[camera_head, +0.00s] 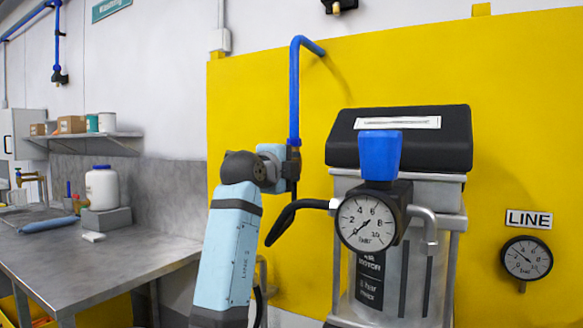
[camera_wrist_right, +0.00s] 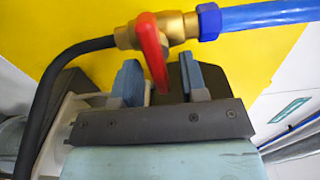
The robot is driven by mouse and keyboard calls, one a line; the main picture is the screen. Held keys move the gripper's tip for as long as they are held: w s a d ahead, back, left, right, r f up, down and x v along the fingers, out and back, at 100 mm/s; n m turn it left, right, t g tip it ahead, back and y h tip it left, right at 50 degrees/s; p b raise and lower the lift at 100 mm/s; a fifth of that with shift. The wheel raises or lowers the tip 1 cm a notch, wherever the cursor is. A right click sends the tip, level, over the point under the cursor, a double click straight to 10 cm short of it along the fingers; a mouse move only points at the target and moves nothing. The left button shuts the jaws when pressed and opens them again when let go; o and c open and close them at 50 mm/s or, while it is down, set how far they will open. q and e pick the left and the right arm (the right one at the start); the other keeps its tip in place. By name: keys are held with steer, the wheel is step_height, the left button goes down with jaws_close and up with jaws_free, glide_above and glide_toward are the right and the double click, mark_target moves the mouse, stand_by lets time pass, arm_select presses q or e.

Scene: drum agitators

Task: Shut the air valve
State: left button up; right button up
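The air valve (camera_wrist_right: 174,25) is a brass body on a blue pipe, seen at the top of the right wrist view. Its red handle (camera_wrist_right: 152,52) points down in that view, roughly crosswise to the pipe. My right gripper (camera_wrist_right: 161,75) is open, with one finger on each side of the handle's lower end and a gap visible on the right. Contact with the left finger cannot be told. In the head view, my arm's wrist (camera_head: 272,168) is at the lower end of the blue pipe (camera_head: 294,90) and hides most of the valve. My left gripper is not in view.
Right of the arm stands the air motor with a blue knob (camera_head: 380,152) and a pressure gauge (camera_head: 366,222). A black hose (camera_head: 283,221) runs close by. A LINE gauge (camera_head: 527,258) hangs on the yellow wall. A metal bench (camera_head: 110,250) is at left.

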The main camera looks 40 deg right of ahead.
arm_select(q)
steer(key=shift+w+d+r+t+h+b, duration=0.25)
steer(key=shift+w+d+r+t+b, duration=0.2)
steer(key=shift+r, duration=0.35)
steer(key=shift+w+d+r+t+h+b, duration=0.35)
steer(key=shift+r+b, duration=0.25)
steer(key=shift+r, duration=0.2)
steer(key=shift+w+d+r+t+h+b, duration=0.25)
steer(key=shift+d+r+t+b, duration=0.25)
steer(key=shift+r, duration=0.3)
arm_select(e)
steer(key=v, duration=1.3)
steer(key=shift+a, duration=0.15)
steer(key=shift+s, duration=0.1)
